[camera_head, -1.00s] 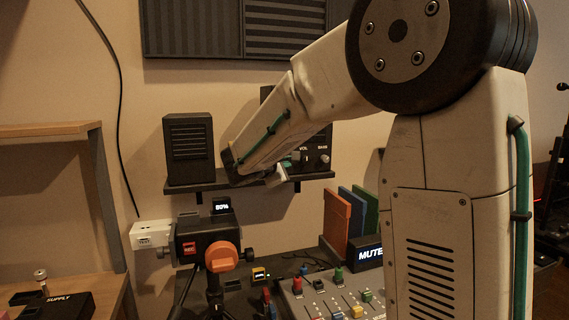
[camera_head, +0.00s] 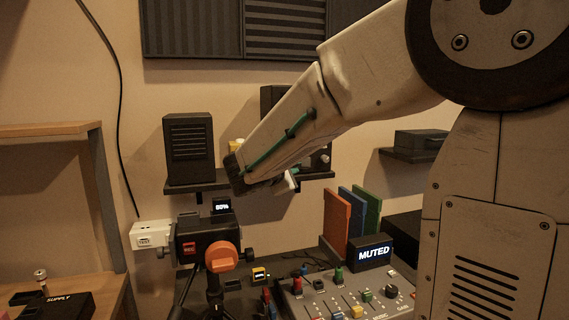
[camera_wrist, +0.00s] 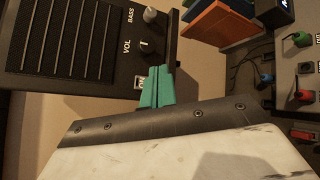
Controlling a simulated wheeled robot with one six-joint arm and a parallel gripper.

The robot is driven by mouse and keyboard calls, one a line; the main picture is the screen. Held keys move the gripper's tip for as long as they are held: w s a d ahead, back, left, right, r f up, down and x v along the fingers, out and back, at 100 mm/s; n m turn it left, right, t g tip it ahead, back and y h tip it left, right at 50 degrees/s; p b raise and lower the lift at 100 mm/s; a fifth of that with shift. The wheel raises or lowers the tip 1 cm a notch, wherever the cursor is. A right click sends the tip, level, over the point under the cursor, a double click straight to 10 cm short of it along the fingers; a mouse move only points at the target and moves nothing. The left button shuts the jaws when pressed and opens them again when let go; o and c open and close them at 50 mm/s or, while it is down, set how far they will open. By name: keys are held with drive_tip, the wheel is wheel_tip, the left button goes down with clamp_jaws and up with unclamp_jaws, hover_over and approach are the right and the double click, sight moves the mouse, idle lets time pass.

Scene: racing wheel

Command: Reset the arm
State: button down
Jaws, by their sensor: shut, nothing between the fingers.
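My arm (camera_head: 290,130) reaches from the right across the front of the wall shelf in the head view. In the wrist view my gripper (camera_wrist: 156,86) shows as two teal fingers pressed together, with nothing between them. The fingertips are close to the lower edge of the right speaker (camera_wrist: 75,45), beside a small white switch label (camera_wrist: 140,82). I cannot tell whether they touch it. The speaker's VOL knob (camera_wrist: 147,46) and BASS knob (camera_wrist: 150,14) are just beyond. In the head view the forearm hides the fingers and most of this speaker.
The left speaker (camera_head: 188,148) stands on the wall shelf (camera_head: 208,187). Below are a camera (camera_head: 205,240) on a tripod, a mixer (camera_head: 325,305), a MUTED display (camera_head: 371,252) and upright orange (camera_head: 336,222), blue and green panels.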

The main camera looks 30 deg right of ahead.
idle(0.4)
drive_tip(key=s+a+f+m+g+y, duration=0.2)
drive_tip(key=s+f+m+g, duration=0.25)
drive_tip(key=s, duration=0.35)
drive_tip(key=s+a+f+m+g+y, duration=0.1)
drive_tip(key=s+f+m+g+y, duration=0.3)
drive_tip(key=s, duration=0.5)
drive_tip(key=s+a+f+m+t+y, duration=0.2)
drive_tip(key=s+a+m+y, duration=0.2)
drive_tip(key=s+a, duration=1)
drive_tip(key=s+y, duration=0.1)
drive_tip(key=y, duration=0.2)
drive_tip(key=shift+s+f, duration=0.15)
drive_tip(key=shift+f, duration=0.25)
drive_tip(key=shift+d, duration=0.1)
